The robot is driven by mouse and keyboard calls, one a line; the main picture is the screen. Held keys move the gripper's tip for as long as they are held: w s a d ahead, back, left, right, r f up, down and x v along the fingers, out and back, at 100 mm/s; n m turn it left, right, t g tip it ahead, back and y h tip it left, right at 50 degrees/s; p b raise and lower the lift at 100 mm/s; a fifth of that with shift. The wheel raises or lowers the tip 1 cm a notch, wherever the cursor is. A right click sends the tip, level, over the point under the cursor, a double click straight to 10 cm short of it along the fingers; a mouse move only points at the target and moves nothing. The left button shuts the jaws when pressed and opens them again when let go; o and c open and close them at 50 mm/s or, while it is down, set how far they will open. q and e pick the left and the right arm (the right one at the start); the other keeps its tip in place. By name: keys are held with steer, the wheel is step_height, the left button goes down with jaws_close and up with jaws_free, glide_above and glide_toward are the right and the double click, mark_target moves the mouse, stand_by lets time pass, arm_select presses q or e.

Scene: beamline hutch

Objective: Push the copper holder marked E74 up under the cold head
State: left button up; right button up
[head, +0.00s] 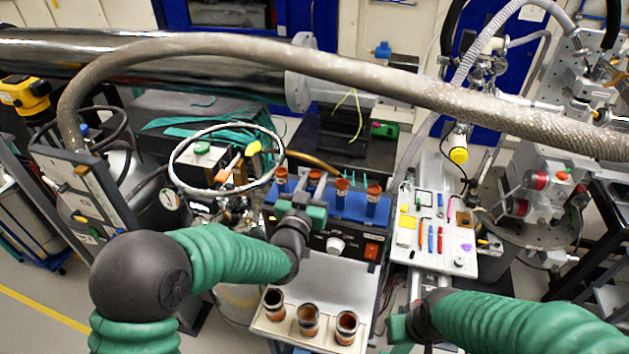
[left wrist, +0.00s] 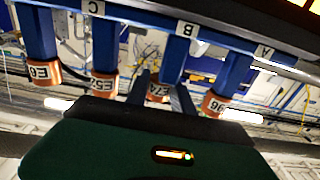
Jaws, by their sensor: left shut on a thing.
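The copper holder E74 (left wrist: 158,92) is in the middle of the left wrist view, at the end of a blue post (left wrist: 172,62) near label B. Its marking reads upside down. My left gripper (left wrist: 163,95) has one dark finger on each side of E74 and is shut on it. In the head view, my left gripper (head: 301,200) is at the blue row, by the second copper holder (head: 315,178) from the left. Any gap between E74 and the post is too small to judge. My right gripper (head: 400,328) is at the lower edge, its fingers unclear.
Neighbouring copper holders (left wrist: 104,86) and (left wrist: 214,104) sit close on both sides of E74. A pale tray (head: 262,326) with three copper cups stands in front. A perforated board (head: 408,255) with pens lies right. A thick hose (head: 400,90) crosses above.

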mark_target(312, 177)
arm_select(q)
steer(key=shift+a, duration=0.45)
steer(key=shift+d+r+p, duration=0.15)
steer(key=shift+r+p, duration=0.1)
steer(key=shift+r, duration=0.45)
steer(key=shift+d+r+p, duration=0.15)
steer(key=shift+r+p, duration=0.05)
steer(key=shift+r, duration=0.6)
steer(key=shift+a, duration=0.15)
arm_select(e)
steer(key=shift+a+r, duration=0.35)
steer(key=shift+r, duration=0.2)
arm_select(q)
steer(key=shift+b+v, duration=0.3)
steer(key=shift+v, duration=0.55)
steer(key=b+v, duration=0.1)
steer(key=v, duration=0.7)
steer(key=shift+s+b, duration=0.2)
steer(key=shift+b, duration=0.1)
arm_select(e)
steer(key=shift+s+x, duration=0.25)
steer(key=shift+x, duration=0.8)
